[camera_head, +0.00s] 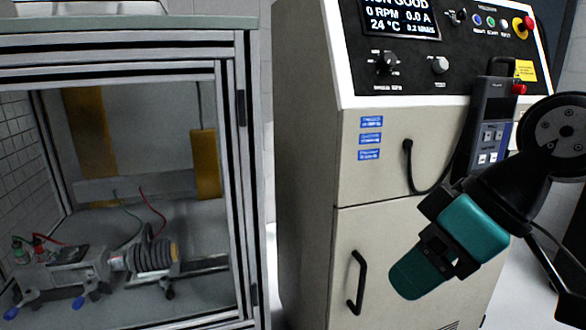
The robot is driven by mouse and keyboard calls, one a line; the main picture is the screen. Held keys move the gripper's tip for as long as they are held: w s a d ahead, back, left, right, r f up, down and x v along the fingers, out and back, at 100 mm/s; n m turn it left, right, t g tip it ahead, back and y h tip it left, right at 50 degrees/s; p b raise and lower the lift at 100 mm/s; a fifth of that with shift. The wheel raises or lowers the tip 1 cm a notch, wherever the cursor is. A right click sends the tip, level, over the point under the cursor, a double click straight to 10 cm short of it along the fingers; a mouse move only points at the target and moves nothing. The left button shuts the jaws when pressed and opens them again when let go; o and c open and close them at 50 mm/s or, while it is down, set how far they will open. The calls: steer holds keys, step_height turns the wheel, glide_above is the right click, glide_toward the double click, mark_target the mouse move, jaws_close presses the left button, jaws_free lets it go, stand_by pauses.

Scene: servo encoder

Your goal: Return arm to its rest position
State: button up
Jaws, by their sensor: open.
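My gripper (446,250) is at the right, in front of the beige cabinet. It has black and teal parts and points down and to the left. Its jaws are open, and I see nothing held in them. My black arm enters from the right edge, with a large round joint above the gripper. The arm and gripper hide part of the cabinet's right side and door.
The beige test cabinet (300,150) has a lit display (400,16), knobs, a red stop button (524,24) and a hanging handheld unit (490,125) close to my arm. A framed enclosure (232,150) at the left holds a motor rig (150,255). A narrow gap separates them.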

steer(key=s+f+m+g+h, duration=0.2)
steer(key=s+f, duration=0.3)
steer(key=s, duration=0.3)
step_height(320, 180, up, 18)
steer(key=p, duration=1.7)
steer(key=shift+w+d+f, duration=0.2)
steer(key=shift+w+d, duration=0.2)
steer(key=shift+c, duration=0.3)
